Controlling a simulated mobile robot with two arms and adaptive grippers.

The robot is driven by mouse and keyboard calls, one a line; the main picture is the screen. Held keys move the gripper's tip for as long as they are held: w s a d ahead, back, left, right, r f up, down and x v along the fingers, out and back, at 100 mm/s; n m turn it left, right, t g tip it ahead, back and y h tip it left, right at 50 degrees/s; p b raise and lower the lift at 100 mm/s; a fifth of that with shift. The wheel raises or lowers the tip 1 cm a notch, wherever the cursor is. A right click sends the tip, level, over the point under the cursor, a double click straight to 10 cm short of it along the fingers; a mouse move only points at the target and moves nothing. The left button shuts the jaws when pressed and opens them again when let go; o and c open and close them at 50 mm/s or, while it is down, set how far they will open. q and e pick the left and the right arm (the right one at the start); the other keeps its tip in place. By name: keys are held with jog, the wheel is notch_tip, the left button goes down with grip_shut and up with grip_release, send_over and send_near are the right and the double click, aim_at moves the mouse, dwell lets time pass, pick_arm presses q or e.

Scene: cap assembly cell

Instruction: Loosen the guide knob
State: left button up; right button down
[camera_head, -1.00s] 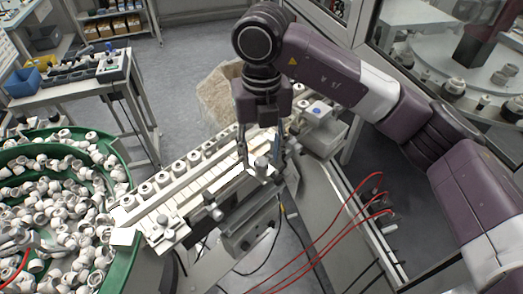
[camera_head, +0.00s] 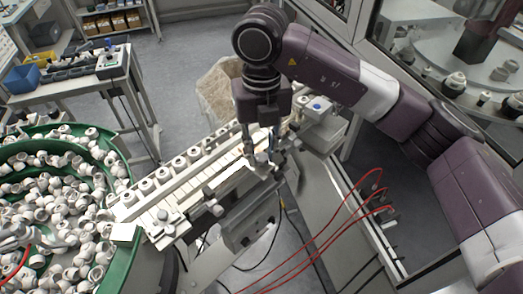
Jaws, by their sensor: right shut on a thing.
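My right gripper (camera_head: 261,158) points down over the near side of the conveyor track, its two fingers shut on a small grey guide knob (camera_head: 262,165). The knob is mostly hidden between the fingertips. It sits at the far end of a pale guide rail (camera_head: 235,187) along the track. A second grey knob (camera_head: 216,209) stands on the nearer part of the rail, clear of the gripper. My left gripper is not in view.
White caps (camera_head: 163,175) stand in a row along the track. A green-rimmed bowl feeder (camera_head: 122,262) full of white parts is at left. Red hoses (camera_head: 335,240) loop at the right. A bench (camera_head: 70,85) with a blue bin stands behind.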

jog(key=shift+f+n+b, duration=0.15)
jog(key=shift+n+b, duration=0.15)
jog(key=shift+b, duration=0.3)
jog(key=n+b, duration=0.4)
jog(key=b, duration=0.1)
jog(key=n+b, duration=0.1)
jog(key=n, duration=0.1)
jog(key=shift+n+b, duration=0.3)
jog(key=shift+b, duration=0.1)
jog(key=shift+r+n+b, duration=0.2)
jog(key=shift+n+b, duration=0.6)
jog(key=shift+n, duration=0.7)
jog(key=c, duration=1.6)
grip_release()
